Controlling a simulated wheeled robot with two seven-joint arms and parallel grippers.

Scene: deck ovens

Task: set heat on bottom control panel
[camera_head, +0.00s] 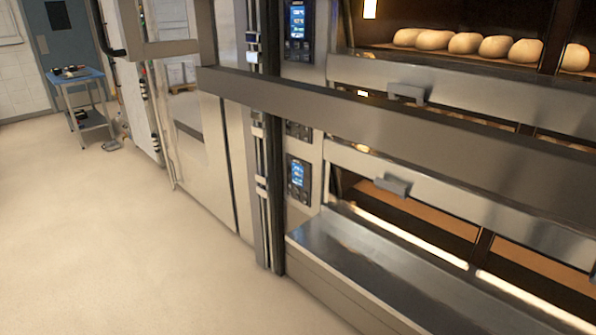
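The bottom control panel (298,179) is a dark upright panel with a lit blue screen, on the steel oven front left of the lowest deck. Another control panel (299,31) with a lit blue screen is at the top. A middle panel (298,131) is mostly hidden behind a wide metal bar, with only its lower edge showing. Neither of my grippers is in view.
The steel bar (400,125) crosses in front of the ovens. A steel ledge (345,262) juts out below the lowest deck. Bread loaves (465,43) sit in the top deck. A blue cart (80,78) stands far left. The floor (120,230) at left is clear.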

